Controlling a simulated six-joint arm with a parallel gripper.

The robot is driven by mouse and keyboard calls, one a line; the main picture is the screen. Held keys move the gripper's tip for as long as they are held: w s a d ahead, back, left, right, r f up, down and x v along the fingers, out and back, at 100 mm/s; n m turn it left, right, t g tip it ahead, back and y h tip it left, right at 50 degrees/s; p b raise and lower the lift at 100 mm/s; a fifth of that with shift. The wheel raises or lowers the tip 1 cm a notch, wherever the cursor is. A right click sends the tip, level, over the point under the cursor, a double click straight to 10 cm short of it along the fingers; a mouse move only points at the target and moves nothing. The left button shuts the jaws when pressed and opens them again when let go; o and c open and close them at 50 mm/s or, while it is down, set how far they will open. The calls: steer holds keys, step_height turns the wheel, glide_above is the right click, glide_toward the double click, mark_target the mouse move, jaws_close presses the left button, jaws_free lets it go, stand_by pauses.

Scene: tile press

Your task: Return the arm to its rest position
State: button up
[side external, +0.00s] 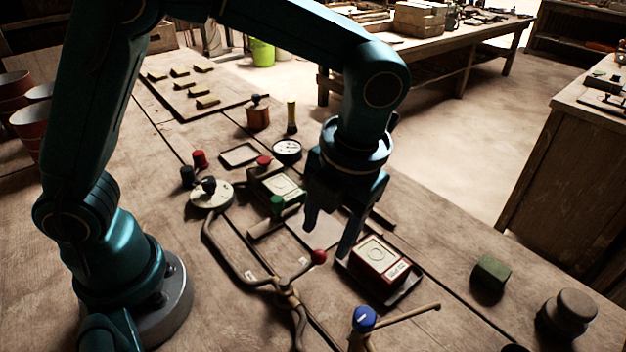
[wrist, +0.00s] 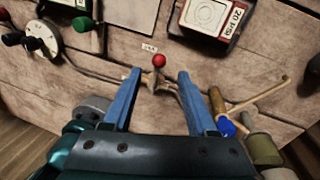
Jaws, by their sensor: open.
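My gripper (side external: 328,235) is open and empty, pointing down above the workbench (side external: 185,320). In the side view it hangs between the press with the green knob and the red box. In the wrist view its two blue fingers (wrist: 158,85) stand apart, with a red ball knob (wrist: 159,60) showing between and beyond them. That red knob also shows in the side view (side external: 318,256), in front of the gripper. The red box (side external: 379,263) with a pale label sits in a dark tray to the right of the fingers. My arm is bent over the bench.
A green knob (side external: 276,203), a round plate with a dark knob (side external: 211,193), a blue knob (side external: 364,318) and a green block (side external: 490,273) are around the gripper. A tile board (side external: 215,108) lies at the back.

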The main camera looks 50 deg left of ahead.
steer(key=s+a+r+n+t+h, duration=0.1)
steer(key=a+r+n+t, duration=0.2)
steer(key=a+r+n, duration=0.4)
steer(key=s+a+n+t, duration=0.1)
steer(key=s+n, duration=0.2)
steer(key=n, duration=1)
steer(key=s+a+n+t+h, duration=0.1)
steer(key=s+n, duration=0.3)
steer(key=n, duration=1)
steer(key=shift+a+f+t, duration=0.2)
steer(key=shift+a+t, duration=0.05)
steer(key=shift+t, duration=0.25)
